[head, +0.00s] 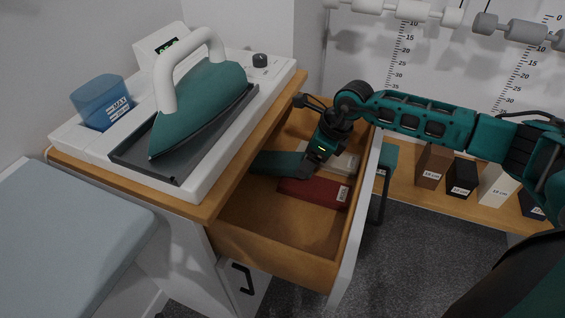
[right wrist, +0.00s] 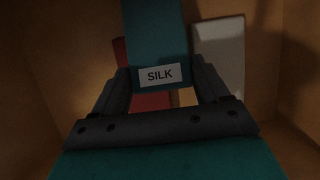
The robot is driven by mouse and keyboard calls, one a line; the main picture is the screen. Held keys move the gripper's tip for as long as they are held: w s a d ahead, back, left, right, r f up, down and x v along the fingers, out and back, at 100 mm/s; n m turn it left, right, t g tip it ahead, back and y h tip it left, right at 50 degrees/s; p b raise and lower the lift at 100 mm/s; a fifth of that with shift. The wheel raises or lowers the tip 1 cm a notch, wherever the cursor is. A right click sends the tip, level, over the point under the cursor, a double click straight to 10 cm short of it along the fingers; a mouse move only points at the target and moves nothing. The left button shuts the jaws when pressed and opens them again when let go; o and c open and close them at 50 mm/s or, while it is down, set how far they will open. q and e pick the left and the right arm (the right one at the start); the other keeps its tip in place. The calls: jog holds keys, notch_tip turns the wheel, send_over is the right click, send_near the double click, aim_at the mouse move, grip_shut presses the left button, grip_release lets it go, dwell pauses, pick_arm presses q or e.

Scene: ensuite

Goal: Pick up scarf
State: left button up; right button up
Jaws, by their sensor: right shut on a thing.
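A teal folded scarf (head: 277,163) lies in the open drawer, and its label reads SILK in the right wrist view (right wrist: 158,45). My right gripper (head: 308,168) reaches down into the drawer from the right and is shut on the end of the teal scarf. In the right wrist view the fingers (right wrist: 160,85) stand on either side of the labelled end. A dark red folded piece (head: 313,193) and a whitish folded piece (head: 340,158) lie beside it in the drawer. My left gripper is not in view.
The wooden drawer (head: 270,232) has walls close around my gripper. An iron (head: 203,95) on its station stands on the cabinet top at left. An ironing board (head: 70,235) is at lower left. Boxes (head: 432,165) line a low shelf at right.

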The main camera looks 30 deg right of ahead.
jog(key=c, duration=0.5)
jog(key=shift+o, duration=0.2)
jog(key=shift+r, duration=0.1)
